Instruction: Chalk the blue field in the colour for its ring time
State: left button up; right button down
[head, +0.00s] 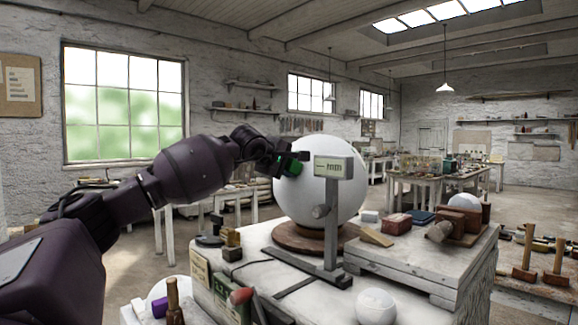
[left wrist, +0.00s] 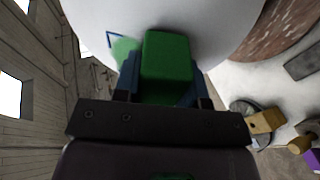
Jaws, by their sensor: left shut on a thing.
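A large white plaster sphere (head: 298,207) sits on a round brown base (head: 290,236) on the white worktop. My left gripper (head: 284,160) is at the sphere's upper left side, shut on a green chalk block (head: 291,164). In the left wrist view the green chalk block (left wrist: 167,62) sits between the fingers, at or very near the sphere's surface (left wrist: 205,25). Beside it a green patch (left wrist: 124,50) shows on the sphere, with a short angled blue line (left wrist: 111,39) at its edge. The chalk and fingers hide the rest of this area. My right gripper is out of view.
A grey upright stand with a labelled plate (head: 333,168) stands before the sphere. A small white ball (head: 375,306) lies at the front. A low platform (head: 430,270) at right carries blocks and a wooden mallet. A purple block (head: 160,308) is at the lower left.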

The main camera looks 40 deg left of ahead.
pick_arm(q)
jog(key=shift+a+r+p, duration=0.15)
jog(key=shift+a+p, duration=0.15)
jog(key=shift+a, duration=1)
jog(key=shift+s+d+r, duration=0.1)
jog(key=shift+s+d, duration=0.25)
jog(key=shift+d, duration=0.2)
jog(key=shift+s+d+r, duration=0.1)
jog(key=shift+s+d, duration=0.2)
jog(key=shift+d, duration=0.2)
jog(key=v, duration=0.2)
jog(key=shift+s+a+r, duration=0.1)
jog(key=shift+s+a, duration=0.05)
jog(key=shift+s, duration=0.15)
jog(key=shift+w, duration=0.1)
